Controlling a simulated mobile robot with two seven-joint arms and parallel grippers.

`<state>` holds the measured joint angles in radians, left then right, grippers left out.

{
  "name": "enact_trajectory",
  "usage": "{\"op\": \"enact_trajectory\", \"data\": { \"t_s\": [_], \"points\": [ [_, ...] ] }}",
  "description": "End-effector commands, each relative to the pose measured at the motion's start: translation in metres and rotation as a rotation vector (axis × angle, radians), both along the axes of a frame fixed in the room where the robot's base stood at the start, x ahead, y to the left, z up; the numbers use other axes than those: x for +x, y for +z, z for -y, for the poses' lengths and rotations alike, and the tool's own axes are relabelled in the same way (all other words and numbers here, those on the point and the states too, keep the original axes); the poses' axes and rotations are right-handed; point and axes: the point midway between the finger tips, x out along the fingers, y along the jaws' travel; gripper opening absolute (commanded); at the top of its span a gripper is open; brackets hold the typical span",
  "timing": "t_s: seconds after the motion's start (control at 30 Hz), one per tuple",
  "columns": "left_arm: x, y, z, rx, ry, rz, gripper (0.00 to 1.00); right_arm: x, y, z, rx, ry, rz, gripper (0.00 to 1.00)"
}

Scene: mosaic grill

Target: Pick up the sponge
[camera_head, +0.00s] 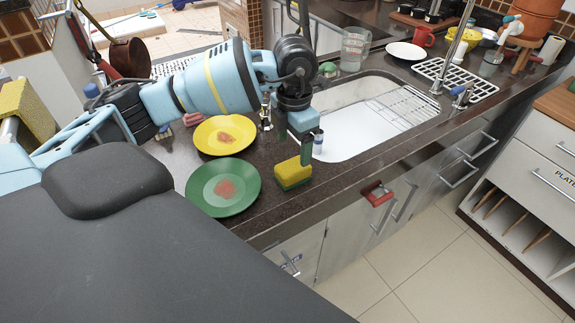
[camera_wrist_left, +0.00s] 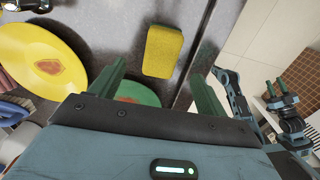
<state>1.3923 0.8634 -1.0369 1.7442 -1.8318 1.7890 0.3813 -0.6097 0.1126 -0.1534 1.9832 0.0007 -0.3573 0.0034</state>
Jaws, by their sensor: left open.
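The sponge (camera_head: 293,173), yellow on top and green below, lies on the dark countertop near its front edge, right of the green plate. In the left wrist view the yellow sponge (camera_wrist_left: 163,50) lies ahead of the fingers, roughly in line with the gap between them. My left gripper (camera_head: 296,142) is open and points down just above the sponge, with nothing held. Its two green fingers (camera_wrist_left: 158,70) stand apart in the left wrist view. What looks like my right gripper (camera_wrist_left: 277,90) shows small at the right of that view; its jaw opening is unclear.
A green plate (camera_head: 208,189) and a yellow plate (camera_head: 210,144), each with a reddish stain, lie left of the sponge. The sink (camera_head: 340,147) with a wire rack (camera_head: 402,105) is behind and right. The counter's front edge (camera_head: 330,190) runs close beside the sponge.

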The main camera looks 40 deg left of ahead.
Motion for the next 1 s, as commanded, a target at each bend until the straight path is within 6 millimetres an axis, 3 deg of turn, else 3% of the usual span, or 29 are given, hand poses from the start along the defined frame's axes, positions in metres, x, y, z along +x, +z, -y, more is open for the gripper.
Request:
{"op": "enact_trajectory", "data": {
  "t_s": [0.17,0.4,0.63,1.0],
  "points": [
    [0.0,-0.002,0.0,0.0,0.0,-0.001,0.75,0.0,0.0,0.001,-0.004,0.002,0.0,0.36],
    [-0.001,-0.024,0.0,0.001,0.0,-0.003,0.75,-0.001,-0.001,0.003,-0.008,0.007,-0.001,0.36],
    [-0.001,-0.031,0.0,0.0,0.0,-0.001,0.75,0.0,0.001,0.003,-0.007,0.007,0.002,0.36],
    [-0.002,-0.076,0.0,0.0,0.0,-0.001,0.75,0.004,0.006,0.0,0.0,-0.003,0.012,0.36]
  ]
}}
